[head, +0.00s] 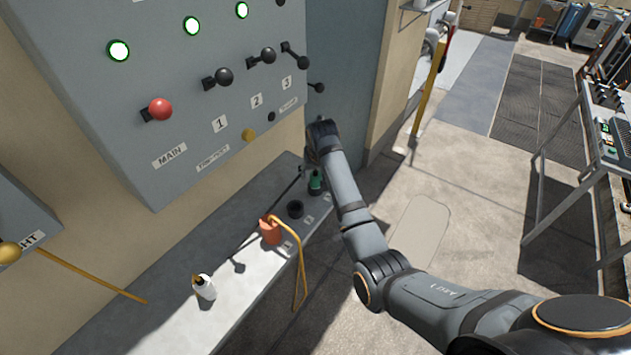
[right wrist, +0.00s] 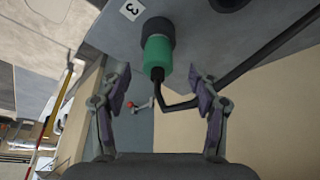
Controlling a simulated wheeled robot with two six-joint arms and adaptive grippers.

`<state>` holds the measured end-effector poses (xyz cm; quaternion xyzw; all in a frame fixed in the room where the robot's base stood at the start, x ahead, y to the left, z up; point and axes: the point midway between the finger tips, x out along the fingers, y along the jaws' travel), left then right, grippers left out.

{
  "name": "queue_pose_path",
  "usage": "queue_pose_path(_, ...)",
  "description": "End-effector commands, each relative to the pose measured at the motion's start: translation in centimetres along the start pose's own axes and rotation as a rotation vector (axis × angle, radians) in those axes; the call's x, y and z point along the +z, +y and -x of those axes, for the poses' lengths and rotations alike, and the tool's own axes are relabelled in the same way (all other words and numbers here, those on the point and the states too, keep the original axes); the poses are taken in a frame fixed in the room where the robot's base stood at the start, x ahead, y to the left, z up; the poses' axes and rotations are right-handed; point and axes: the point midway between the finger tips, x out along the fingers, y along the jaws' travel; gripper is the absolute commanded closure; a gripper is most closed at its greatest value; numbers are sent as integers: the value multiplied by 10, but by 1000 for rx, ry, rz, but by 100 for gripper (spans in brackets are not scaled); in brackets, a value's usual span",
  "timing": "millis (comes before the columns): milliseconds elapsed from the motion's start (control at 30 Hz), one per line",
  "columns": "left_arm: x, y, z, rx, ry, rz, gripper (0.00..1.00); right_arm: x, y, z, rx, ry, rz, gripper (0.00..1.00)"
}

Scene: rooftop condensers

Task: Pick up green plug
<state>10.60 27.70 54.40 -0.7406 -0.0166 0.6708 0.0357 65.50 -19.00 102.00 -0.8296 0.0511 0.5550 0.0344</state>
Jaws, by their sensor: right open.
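The green plug (head: 316,183) stands at the far end of the grey ledge under the switch panel, partly hidden by my right arm. In the right wrist view the green plug (right wrist: 157,57) sits in a black socket (right wrist: 158,29) beside a label "3", with a black cable running from its end. My right gripper (right wrist: 161,75) is open, with one finger on each side of the plug's line. The plug appears around or just beyond the fingertips, and no contact shows. In the head view the fingers are hard to make out. My left gripper is not in view.
An orange plug (head: 269,231) with a looped yellow cable and an empty-looking black socket (head: 296,209) are nearer on the ledge (head: 165,322). The switch panel (head: 190,120) with protruding levers overhangs the ledge.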

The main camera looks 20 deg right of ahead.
Motion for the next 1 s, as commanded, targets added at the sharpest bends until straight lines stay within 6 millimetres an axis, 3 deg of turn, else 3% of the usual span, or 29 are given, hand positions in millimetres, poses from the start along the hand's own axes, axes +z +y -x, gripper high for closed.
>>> queue_pose_path(167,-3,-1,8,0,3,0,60,-4,2,-10,2,-2,1,37)
queue_pose_path(433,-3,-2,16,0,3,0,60,-6,3,-48,0,-2,0,37)
queue_pose_path(700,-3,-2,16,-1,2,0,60,-6,3,-52,0,1,0,37)
queue_pose_path(1000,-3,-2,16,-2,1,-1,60,-6,3,-52,0,0,0,78)
